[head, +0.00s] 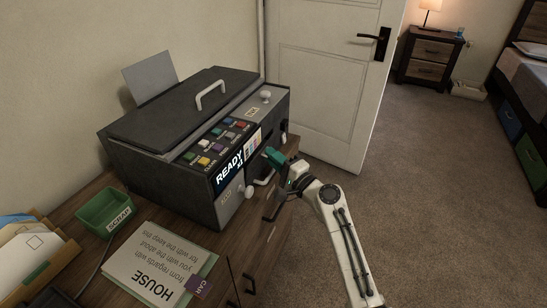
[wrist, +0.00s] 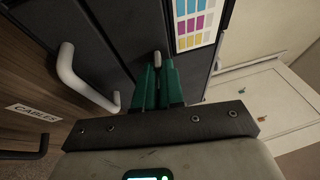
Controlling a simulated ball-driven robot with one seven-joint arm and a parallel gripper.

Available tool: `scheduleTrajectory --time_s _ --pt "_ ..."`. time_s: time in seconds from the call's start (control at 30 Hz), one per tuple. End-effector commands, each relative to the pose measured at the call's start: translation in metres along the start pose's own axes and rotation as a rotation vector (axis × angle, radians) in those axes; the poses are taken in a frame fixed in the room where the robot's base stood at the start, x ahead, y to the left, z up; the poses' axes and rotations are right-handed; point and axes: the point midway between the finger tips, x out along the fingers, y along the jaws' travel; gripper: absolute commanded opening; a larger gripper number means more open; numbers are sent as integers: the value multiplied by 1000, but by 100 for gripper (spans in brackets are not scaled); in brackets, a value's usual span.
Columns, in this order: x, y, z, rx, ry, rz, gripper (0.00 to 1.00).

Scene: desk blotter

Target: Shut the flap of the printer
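The dark grey printer (head: 160,178) stands on the wooden cabinet against the wall. Its right-hand front is partly hidden by my gripper. A white bar handle (head: 265,179) shows low on that front, and large in the wrist view (wrist: 78,82) on a dark panel, left of my fingers. I take this panel to be the flap; how far it stands open is hard to tell. My gripper (head: 273,157) is at the printer's front, its green fingers (wrist: 157,82) close together, with nothing clearly held. A small white knob (wrist: 156,57) shows just beyond the fingertips; contact is unclear.
The printer's top lid (head: 180,110) has its own white handle (head: 212,95). A green scrap tray (head: 106,212) and a paper stack (head: 155,265) lie on the cabinet. A white door (head: 325,80) stands behind. The carpet (head: 430,200) at right is clear.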

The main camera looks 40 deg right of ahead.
Motion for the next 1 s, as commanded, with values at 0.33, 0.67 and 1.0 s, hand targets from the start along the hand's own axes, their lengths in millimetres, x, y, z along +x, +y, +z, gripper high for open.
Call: scheduleTrajectory --time_s 0.33,0.67,1.0 --pt "0 0 0 0 0 1 0" --pt "4 -10 2 -29 -2 75 0" --pt "7 -7 4 -63 -1 158 0"
